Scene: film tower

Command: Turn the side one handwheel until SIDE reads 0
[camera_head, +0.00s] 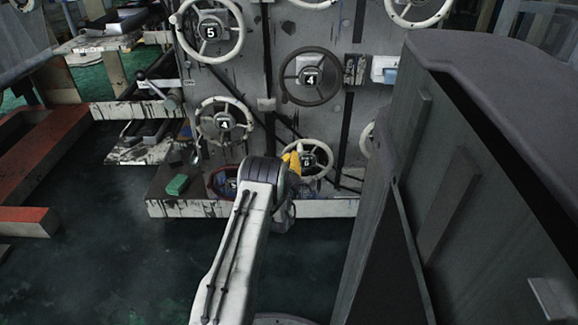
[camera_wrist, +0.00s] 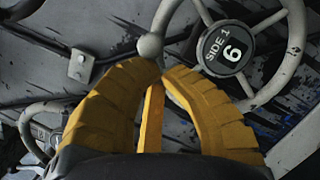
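The side one handwheel (camera_wrist: 283,72) is a pale wheel with a dark hub marked "SIDE 1" (camera_wrist: 226,48) in the wrist view. Its digit looks like 6 or 9 there. In the head view this handwheel (camera_head: 326,153) sits low on the grey panel, and its hub seems to read 6. A round pale knob (camera_wrist: 150,46) stands at its rim. My gripper (camera_wrist: 162,68) has yellow ribbed fingers, with tips close together just below the knob. The right finger covers part of the rim. I see nothing clearly held between the tips.
Other handwheels (camera_head: 210,30) fill the panel (camera_head: 265,75), including a dark one (camera_head: 310,76) above. Another wheel (camera_wrist: 30,125) shows at lower left in the wrist view. A green block (camera_head: 177,184) lies on the ledge at left. A large grey casing (camera_head: 470,170) stands close on the right.

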